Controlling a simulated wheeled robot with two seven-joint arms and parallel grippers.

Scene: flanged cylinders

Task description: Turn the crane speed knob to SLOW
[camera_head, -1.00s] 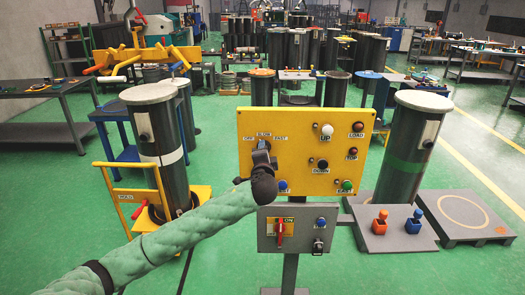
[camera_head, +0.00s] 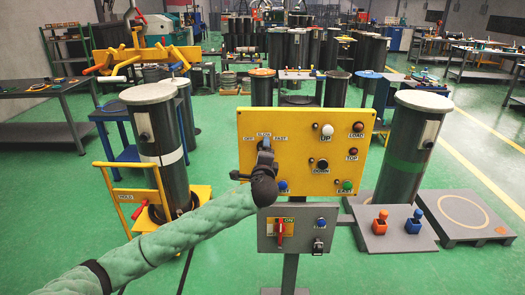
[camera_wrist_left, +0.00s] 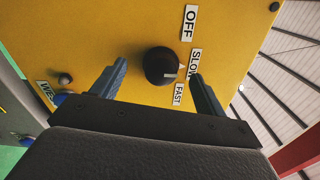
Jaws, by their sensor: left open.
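The black speed knob (camera_wrist_left: 160,65) is on the yellow control panel (camera_head: 335,180), which also shows in the wrist view (camera_wrist_left: 110,25). Its white mark points right in the wrist view, toward the SLOW (camera_wrist_left: 196,63) and FAST (camera_wrist_left: 178,94) labels; I cannot tell exactly where it stops. The OFF label (camera_wrist_left: 189,22) is above. My left gripper (camera_head: 265,148) is open in front of the panel, just below the SLOW label (camera_head: 264,134). In the wrist view its fingers appear either side of the knob, with gaps.
The panel also has an UP button (camera_head: 327,130), a DOWN button (camera_head: 322,164) and other buttons. A grey box (camera_head: 298,229) with a red switch (camera_head: 279,230) is below. Flanged cylinders stand left (camera_head: 158,140) and right (camera_head: 408,150).

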